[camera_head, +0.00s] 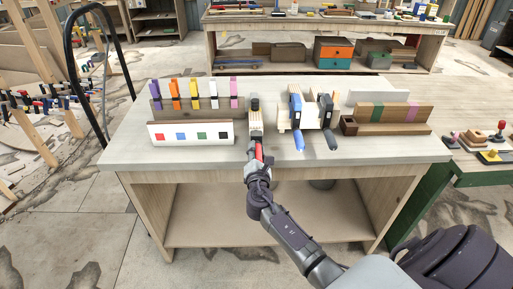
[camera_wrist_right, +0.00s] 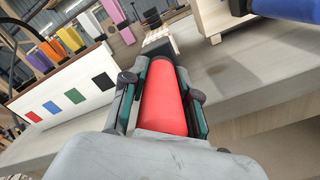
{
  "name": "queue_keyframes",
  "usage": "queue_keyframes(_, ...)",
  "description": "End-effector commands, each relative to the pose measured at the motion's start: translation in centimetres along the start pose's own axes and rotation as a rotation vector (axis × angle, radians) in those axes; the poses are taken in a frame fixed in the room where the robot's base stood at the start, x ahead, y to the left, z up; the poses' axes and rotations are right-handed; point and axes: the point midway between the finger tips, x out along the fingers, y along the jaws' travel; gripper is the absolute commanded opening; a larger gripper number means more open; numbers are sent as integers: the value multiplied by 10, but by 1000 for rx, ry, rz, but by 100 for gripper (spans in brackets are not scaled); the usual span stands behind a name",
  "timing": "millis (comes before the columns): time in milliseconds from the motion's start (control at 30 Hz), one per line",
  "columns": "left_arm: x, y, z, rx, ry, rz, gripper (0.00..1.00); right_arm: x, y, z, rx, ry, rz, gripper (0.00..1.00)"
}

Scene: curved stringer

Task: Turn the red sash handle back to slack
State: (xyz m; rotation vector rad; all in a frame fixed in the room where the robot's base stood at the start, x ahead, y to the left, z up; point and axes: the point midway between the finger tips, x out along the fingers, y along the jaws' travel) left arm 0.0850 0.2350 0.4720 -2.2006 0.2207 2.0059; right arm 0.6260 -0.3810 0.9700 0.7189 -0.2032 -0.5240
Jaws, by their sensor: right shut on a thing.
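The red sash handle (camera_wrist_right: 163,98) fills the middle of the right wrist view, pointing away from me toward a dark clamp part. It shows as a small red patch (camera_head: 259,152) in the head view, at the bench's front edge. My right gripper (camera_wrist_right: 160,95) is shut on the handle, with one finger pad along each side. In the head view my right gripper (camera_head: 258,160) hides most of the handle. The clamp's dark upper end (camera_head: 254,104) stands above it on the bench. My left gripper is not in view.
Left of the handle stands a white board (camera_head: 190,141) with coloured squares, with several coloured clamps behind it. Close on the right are clamps with a blue handle (camera_head: 300,139) and a darker handle (camera_head: 331,139). Wooden blocks (camera_head: 388,128) lie farther right. The bench's front left (camera_head: 135,157) is clear.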

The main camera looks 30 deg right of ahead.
Motion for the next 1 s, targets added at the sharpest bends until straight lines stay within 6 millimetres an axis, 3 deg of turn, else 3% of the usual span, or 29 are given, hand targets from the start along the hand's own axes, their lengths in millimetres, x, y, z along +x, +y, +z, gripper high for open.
queue_keyframes(500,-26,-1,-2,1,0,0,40,1,1,3,-406,-2,1,0)
queue_keyframes(1000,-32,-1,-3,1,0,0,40,0,-1,1,-529,-1,1,0)
